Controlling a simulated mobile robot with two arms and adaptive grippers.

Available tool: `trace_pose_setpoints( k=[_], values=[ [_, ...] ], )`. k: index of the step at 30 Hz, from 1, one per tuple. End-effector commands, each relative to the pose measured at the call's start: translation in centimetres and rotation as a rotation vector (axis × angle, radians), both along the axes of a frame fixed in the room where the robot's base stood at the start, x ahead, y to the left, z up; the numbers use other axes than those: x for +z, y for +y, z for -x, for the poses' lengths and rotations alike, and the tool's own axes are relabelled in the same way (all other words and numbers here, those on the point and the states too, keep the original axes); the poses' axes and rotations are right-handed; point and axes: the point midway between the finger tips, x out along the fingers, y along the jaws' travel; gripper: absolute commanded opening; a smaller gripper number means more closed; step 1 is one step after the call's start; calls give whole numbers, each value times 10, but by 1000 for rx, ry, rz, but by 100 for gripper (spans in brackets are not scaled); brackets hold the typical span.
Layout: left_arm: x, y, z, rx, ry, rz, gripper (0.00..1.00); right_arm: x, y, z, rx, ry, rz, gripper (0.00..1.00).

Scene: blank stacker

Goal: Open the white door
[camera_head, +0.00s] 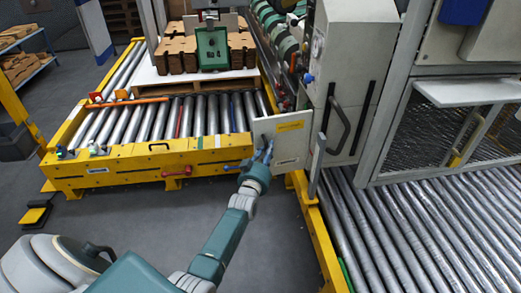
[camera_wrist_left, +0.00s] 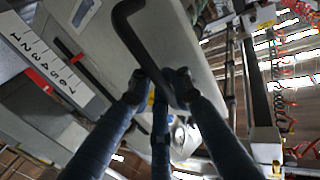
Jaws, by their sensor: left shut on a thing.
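The white door (camera_head: 292,146) is a pale panel with a yellow label, standing at the end of the yellow-framed conveyor, left of the grey-white cabinet. In the head view it stands out to the left from the cabinet's side. My left gripper (camera_head: 265,153) is at the door's left part, its arm reaching up from below. In the left wrist view, my left gripper's dark fingers (camera_wrist_left: 161,80) are shut around the lower part of a black bar handle (camera_wrist_left: 134,38) on the pale door panel (camera_wrist_left: 172,35). The fingers hide part of the handle. My right gripper is not in view.
A roller conveyor with a yellow frame (camera_head: 150,160) carries stacked brown blanks (camera_head: 178,58) at the back left. The cabinet (camera_head: 352,60) has its own black handle (camera_head: 338,128). More rollers (camera_head: 420,225) lie at right below a mesh guard.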

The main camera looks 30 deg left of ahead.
Motion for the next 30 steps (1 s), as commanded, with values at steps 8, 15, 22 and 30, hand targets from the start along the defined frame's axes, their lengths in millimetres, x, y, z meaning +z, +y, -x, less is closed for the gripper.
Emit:
trace_pose_setpoints(
  k=[8,15,22,30],
  values=[
    [0,-4,-2,-5,0,-5,0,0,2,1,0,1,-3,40],
    [0,-3,-1,-4,0,-5,0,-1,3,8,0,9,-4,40],
    [0,-4,-2,-5,1,-3,35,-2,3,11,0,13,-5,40],
    [-1,-6,2,-7,2,-2,35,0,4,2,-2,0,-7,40]
  ],
)
